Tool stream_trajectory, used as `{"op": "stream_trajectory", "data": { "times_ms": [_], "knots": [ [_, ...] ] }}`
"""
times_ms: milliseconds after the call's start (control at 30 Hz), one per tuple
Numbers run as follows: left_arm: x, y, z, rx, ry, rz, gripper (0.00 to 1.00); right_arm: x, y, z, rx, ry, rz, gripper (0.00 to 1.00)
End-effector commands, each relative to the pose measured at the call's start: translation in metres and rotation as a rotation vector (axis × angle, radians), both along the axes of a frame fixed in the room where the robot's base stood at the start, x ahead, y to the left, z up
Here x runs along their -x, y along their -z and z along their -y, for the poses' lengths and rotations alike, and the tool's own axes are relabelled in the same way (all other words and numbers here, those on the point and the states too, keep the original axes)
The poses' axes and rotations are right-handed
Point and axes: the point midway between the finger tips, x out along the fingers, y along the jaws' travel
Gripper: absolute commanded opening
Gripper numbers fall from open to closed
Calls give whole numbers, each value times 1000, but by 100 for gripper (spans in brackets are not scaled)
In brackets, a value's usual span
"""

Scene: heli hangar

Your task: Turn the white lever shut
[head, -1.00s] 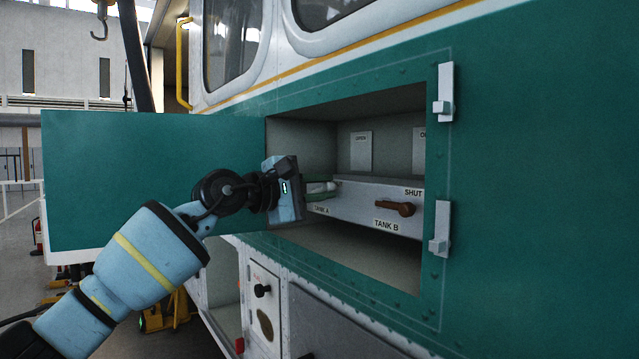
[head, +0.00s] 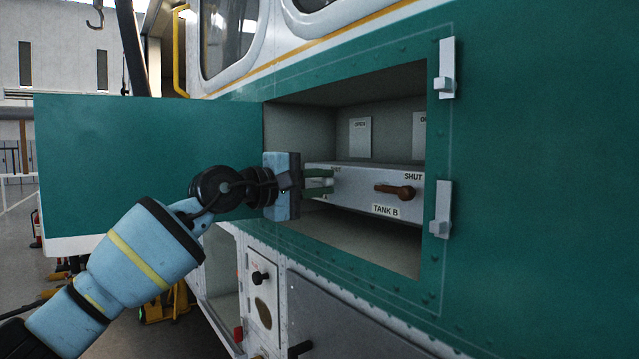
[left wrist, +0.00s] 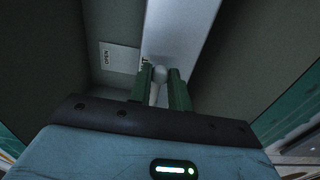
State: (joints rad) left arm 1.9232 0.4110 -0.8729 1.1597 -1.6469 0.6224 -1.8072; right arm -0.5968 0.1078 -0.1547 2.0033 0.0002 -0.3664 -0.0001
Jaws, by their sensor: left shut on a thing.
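The white lever (left wrist: 159,75) shows in the left wrist view as a pale round-ended handle between the two green fingers of my left gripper (left wrist: 160,86). In the head view the left gripper (head: 320,181) reaches into the open bay from the left. Its fingers lie about level, one above the other, at the left end of the grey valve panel (head: 350,184), shut on the lever. They hide nearly all of the lever there, so its exact angle is hard to tell. The Tank A label is mostly covered. My right gripper is not in view.
A brown lever (head: 394,191) sits on the same panel above the Tank B label (head: 385,211), near a SHUT label. An OPEN plate (head: 360,138) is on the bay's back wall. The open green door (head: 140,170) stands behind my left arm. Latches line the bay's right edge.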

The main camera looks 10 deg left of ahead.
Motion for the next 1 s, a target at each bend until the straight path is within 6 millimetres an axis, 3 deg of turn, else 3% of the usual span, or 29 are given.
{"op": "stream_trajectory", "data": {
  "times_ms": [67, 100, 233, 633, 1000],
  "knots": [
    [0, 0, 0, -1, -1, 1, 0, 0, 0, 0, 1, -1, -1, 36],
    [0, 0, 0, -1, -1, 0, 23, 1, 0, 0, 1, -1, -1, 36],
    [0, 0, 0, -1, -1, -1, 40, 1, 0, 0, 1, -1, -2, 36],
    [3, 1, -4, -1, -1, -1, 41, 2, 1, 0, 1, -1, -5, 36],
    [37, 3, -39, -1, -2, -2, 41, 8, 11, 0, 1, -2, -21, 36]
  ]
}}
